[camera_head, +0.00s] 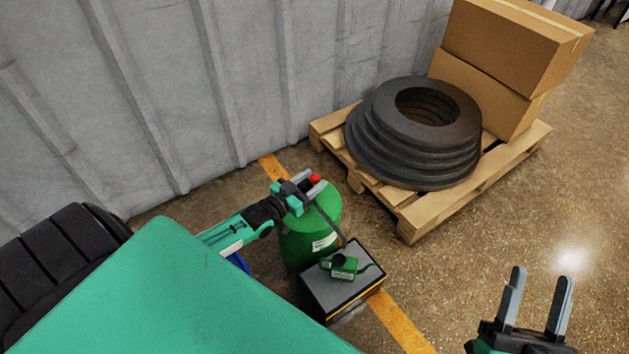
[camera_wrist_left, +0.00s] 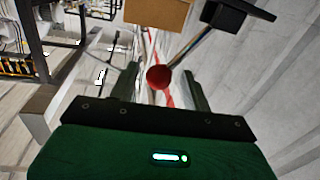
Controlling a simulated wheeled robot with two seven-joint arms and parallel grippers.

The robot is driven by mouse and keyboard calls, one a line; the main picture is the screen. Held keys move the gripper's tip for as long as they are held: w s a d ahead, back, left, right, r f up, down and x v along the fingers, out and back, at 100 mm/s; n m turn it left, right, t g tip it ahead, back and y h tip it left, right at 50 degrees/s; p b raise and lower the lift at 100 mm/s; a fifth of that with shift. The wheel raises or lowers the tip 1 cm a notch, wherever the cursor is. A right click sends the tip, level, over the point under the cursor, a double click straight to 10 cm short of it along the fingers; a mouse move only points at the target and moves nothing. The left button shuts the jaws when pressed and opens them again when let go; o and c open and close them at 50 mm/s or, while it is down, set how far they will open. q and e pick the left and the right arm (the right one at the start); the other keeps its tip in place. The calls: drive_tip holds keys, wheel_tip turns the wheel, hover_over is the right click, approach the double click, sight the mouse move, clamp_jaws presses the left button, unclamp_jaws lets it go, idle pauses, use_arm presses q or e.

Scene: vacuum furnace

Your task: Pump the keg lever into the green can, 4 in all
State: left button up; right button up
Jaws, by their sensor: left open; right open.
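The green keg (camera_head: 309,245) stands on the floor by the wall, with a white label on its front. Its lever ends in a red knob (camera_head: 315,178). The small green can (camera_head: 344,267) sits on a dark-topped box beside the keg; a thin dark line runs down from the keg top toward it. My left gripper (camera_head: 304,188) is over the keg top, right by the knob. In the left wrist view the red knob (camera_wrist_left: 159,77) shows between its parted fingers; contact cannot be told. My right gripper (camera_head: 537,294) is open and empty at the lower right.
The box (camera_head: 345,294) under the can stands on the floor by a yellow line. A wooden pallet (camera_head: 410,224) with stacked dark rings (camera_head: 372,150) and cardboard boxes (camera_head: 510,45) is behind to the right. A grey wall (camera_head: 160,90) is behind the keg. Floor at right is clear.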

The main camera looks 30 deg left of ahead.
use_arm(q)
drive_tip(key=shift+x, duration=0.8)
use_arm(e)
drive_tip(key=shift+s+d+r+t, duration=0.25)
drive_tip(key=shift+s+r+t, duration=0.05)
drive_tip(key=shift+r+t, duration=0.35)
use_arm(q)
clamp_jaws()
drive_tip(key=shift+r, duration=0.1)
